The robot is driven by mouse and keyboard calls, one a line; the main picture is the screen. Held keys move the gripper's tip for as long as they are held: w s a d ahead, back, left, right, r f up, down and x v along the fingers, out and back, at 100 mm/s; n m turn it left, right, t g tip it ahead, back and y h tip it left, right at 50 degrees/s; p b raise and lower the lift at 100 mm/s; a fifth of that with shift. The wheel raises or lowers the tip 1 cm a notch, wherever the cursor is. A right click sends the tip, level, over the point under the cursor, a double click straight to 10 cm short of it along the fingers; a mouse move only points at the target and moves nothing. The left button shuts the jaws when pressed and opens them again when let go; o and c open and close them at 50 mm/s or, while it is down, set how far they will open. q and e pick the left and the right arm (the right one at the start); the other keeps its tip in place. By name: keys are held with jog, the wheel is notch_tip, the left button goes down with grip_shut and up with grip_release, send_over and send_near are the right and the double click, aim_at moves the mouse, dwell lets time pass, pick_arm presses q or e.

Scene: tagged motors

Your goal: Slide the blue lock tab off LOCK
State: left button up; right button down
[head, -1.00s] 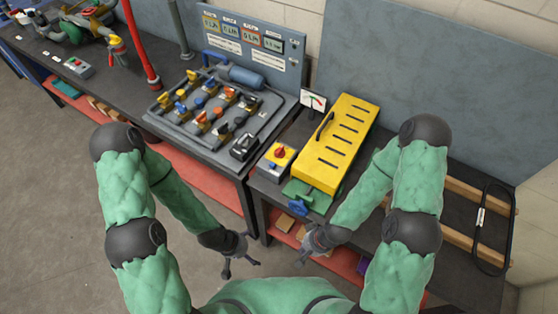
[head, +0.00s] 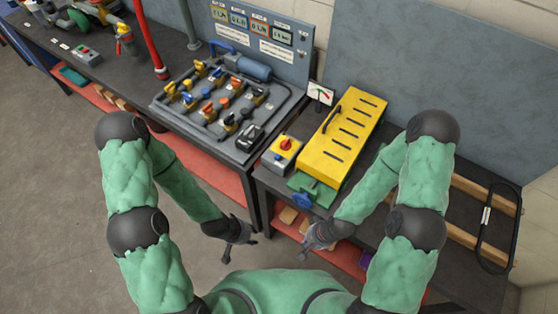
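No LOCK label is readable at this distance, and I cannot tell which blue part is the lock tab. Several small blue valve handles (head: 207,106) sit among yellow and orange ones on the grey pipe panel (head: 270,122). A blue knob-like part (head: 302,200) sits at the near end of the green base (head: 322,193) under the yellow slotted cover (head: 341,140). My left gripper (head: 240,246) is open and empty, in front of the bench and below the panel. My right gripper (head: 317,249) appears open and empty, nearer than the blue knob and apart from it.
A grey-yellow switch box with a red knob (head: 287,144) stands left of the yellow cover. A gauge (head: 320,94) stands behind it. A red upright pipe (head: 150,40) rises left of the panel. A lower red shelf (head: 210,171) runs beneath the benches. Floor at left is clear.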

pick_arm(q)
jog(key=w+m+t, duration=0.1)
jog(key=w+m, duration=0.1)
jog(key=w+m+t, duration=0.1)
jog(key=w+m, duration=0.1)
jog(key=w+r+m+t+h, duration=0.1)
jog(key=w+m, duration=0.1)
jog(key=shift+w+d+b, duration=0.15)
jog(key=shift+w+b, duration=0.25)
grip_shut()
jog(key=w+d+r+m+t+h, duration=0.1)
jog(key=w+r+m+t, duration=0.1)
jog(key=m, duration=0.2)
jog(key=w+d+r+m+t+h+b, duration=0.1)
jog(key=w+r+m+t+h, duration=0.1)
jog(key=m, duration=0.3)
jog(key=w+d+r+m+t+h, duration=0.1)
jog(key=w+r+m, duration=0.2)
jog(key=m, duration=0.1)
jog(key=shift+w+r+m+t+h+b, duration=0.2)
jog(key=shift+r+m+t+h+b, duration=0.1)
jog(key=shift+r+t+b, duration=0.1)
notch_tip(320, 180, up, 6)
jog(key=s+d+m+h, duration=0.2)
jog(key=m+h, duration=0.2)
jog(key=m, duration=0.5)
jog(key=shift+d+r+m+t+h+b, duration=0.2)
jog(key=shift+m+t+h+b, duration=0.1)
jog(key=shift+t+h+b, duration=0.15)
